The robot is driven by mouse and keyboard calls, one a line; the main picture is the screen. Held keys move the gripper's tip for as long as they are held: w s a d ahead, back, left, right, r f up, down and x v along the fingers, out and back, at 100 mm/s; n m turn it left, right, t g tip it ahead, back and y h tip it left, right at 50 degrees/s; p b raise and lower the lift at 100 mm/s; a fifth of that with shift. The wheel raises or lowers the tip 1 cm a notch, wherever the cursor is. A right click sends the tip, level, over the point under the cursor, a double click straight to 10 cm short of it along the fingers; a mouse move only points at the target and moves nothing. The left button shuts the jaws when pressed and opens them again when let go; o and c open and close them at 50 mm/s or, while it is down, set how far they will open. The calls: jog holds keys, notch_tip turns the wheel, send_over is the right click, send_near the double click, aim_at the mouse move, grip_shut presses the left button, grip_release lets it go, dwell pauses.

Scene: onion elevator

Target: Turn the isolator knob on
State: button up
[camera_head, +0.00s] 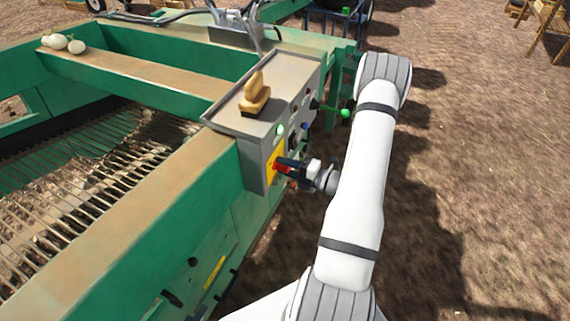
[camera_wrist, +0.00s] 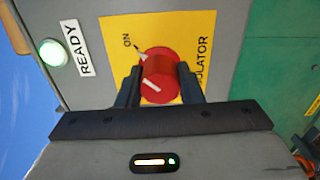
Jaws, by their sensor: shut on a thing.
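The isolator knob (camera_wrist: 158,80) is red and round with a white mark, on a yellow plate (camera_wrist: 190,30) lettered ON and ISOLATOR. In the wrist view my gripper (camera_wrist: 160,88) is shut on the knob, one dark finger on each side. The knob's white line lies slanted, and a white pointer on the red part behind it points toward the ON lettering. Part of the ISOLATOR lettering is hidden. In the head view my gripper (camera_head: 281,167) is at the yellow plate on the grey control box (camera_head: 265,130), and the knob shows only as a little red.
A green READY lamp (camera_wrist: 53,52) glows beside the plate. A wooden-handled brush (camera_head: 255,95) lies on top of the box. A lever with a green ball (camera_head: 345,113) sticks out from the box. Onions (camera_head: 66,43) lie on the green machine frame. Open soil (camera_head: 480,200) is to the right.

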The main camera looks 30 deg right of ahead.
jog(key=shift+s+f+m, duration=0.1)
jog(key=shift+f+m, duration=0.05)
jog(key=shift+m, duration=0.15)
jog(key=o, duration=1)
jog(key=shift+c, duration=0.2)
jog(key=shift+d, duration=0.1)
jog(key=b+v, duration=0.1)
jog(key=v, duration=0.6)
jog(key=shift+s+d, duration=0.2)
jog(key=shift+s, duration=0.1)
